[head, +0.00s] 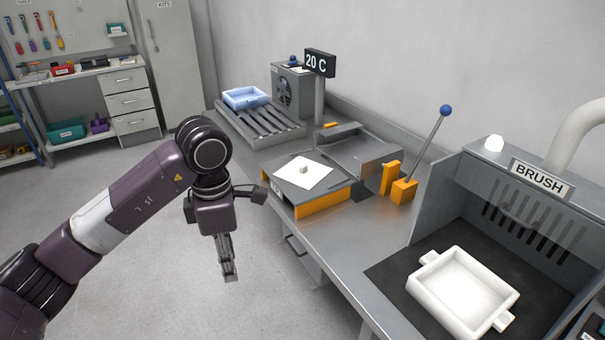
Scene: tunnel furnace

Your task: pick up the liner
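A thin white square sheet (303,175), which looks like the liner, lies flat on the grey top of an orange-sided stand (322,204) on the bench. A small pale lump (303,169) rests on the middle of the sheet. My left gripper (229,274) hangs pointing down in front of the bench, left of and nearer than the stand, and apart from the sheet. Its fingers are seen nearly edge-on, so I cannot tell whether they are open; nothing shows between them. My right gripper is out of view.
A white two-handled tray (466,292) sits in the BRUSH station (541,178) at the right. An orange-based lever (428,145) with a blue knob stands right of the stand. A blue tray (246,97) sits on a roller rack (262,124) behind. A 20 C display (319,63) rises behind.

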